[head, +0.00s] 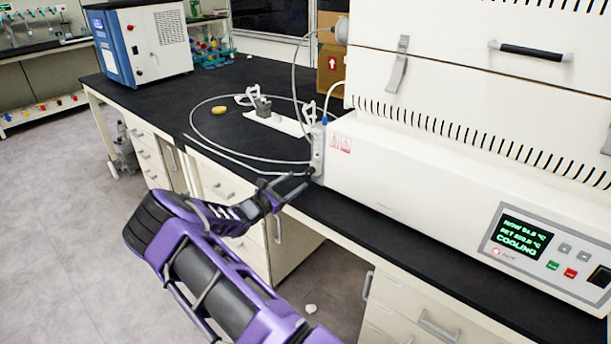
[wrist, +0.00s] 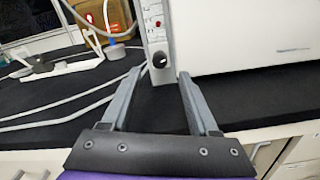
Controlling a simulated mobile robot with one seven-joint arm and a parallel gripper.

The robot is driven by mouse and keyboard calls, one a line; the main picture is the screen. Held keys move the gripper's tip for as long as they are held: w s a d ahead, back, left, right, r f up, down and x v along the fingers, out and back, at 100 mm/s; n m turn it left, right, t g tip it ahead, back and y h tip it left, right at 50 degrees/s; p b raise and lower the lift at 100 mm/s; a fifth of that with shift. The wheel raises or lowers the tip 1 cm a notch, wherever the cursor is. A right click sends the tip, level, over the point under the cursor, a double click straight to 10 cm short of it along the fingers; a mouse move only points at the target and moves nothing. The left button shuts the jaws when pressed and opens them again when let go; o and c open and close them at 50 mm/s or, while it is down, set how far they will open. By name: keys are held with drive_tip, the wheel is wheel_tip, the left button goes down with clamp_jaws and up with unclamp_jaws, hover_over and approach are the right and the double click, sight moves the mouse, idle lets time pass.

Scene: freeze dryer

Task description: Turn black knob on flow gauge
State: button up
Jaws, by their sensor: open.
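The flow gauge (wrist: 155,22) is a narrow grey upright block on the side of the white freeze dryer. It also shows in the head view (head: 317,148). Its round black knob (wrist: 159,60) sits low on its front in the wrist view. My gripper (wrist: 160,74) is open and empty, with one finger to either side of the knob's line, and the knob appears just beyond the fingertips. Contact cannot be made out. In the head view my gripper (head: 303,182) is at the bench's front edge, and its fingers hide the gauge's lower part.
The freeze dryer (head: 430,175) fills the right side, with a lit display panel (head: 520,238). A pale tube (head: 196,128) loops over the black bench (head: 165,105). A white stand (head: 280,122) and a yellow object (head: 219,110) lie behind. A blue-white machine (head: 140,45) stands farther left.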

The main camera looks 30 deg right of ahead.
sight(308, 173)
drive_tip(key=x, duration=0.6)
clamp_jaws()
